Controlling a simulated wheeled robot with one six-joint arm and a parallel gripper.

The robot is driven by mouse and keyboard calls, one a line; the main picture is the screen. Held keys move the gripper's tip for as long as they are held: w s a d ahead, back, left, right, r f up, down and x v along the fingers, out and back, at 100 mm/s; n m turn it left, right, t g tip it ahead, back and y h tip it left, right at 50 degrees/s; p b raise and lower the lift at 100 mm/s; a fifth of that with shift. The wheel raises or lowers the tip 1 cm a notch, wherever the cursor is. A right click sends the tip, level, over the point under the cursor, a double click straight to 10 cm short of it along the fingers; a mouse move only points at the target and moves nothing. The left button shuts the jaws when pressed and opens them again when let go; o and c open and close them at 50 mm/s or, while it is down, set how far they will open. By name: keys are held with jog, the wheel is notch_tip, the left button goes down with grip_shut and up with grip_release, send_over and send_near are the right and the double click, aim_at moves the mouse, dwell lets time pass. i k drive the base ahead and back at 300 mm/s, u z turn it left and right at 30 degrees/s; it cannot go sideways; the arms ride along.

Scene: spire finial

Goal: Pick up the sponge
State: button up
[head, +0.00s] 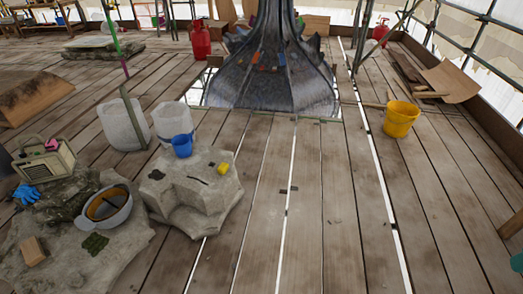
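A small yellow block (223,168), which looks like the sponge, lies on top of the pale stone block (185,200) left of centre. It is near the stone's back right edge, to the right of a blue cup (182,145). A tan block (32,250) lies on the lower stone slab (70,270) at the lower left; I cannot tell its material. My gripper is not in the head view.
A grey bowl (107,206), a radio (45,160) and blue gloves (26,194) sit at left. Two whitish sacks (124,124) stand behind the stone. A yellow bucket (400,118) stands at right. The plank floor (330,220) is mostly clear at centre. A dark spire (275,65) rises behind.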

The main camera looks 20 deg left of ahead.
aim_at(223, 168)
jog(key=z, duration=0.05)
jog(key=i, duration=1.65)
jog(key=u, duration=0.8)
jog(key=i, duration=0.85)
jog(key=u, duration=1.45)
jog(key=i, duration=0.6)
jog(key=u, duration=0.5)
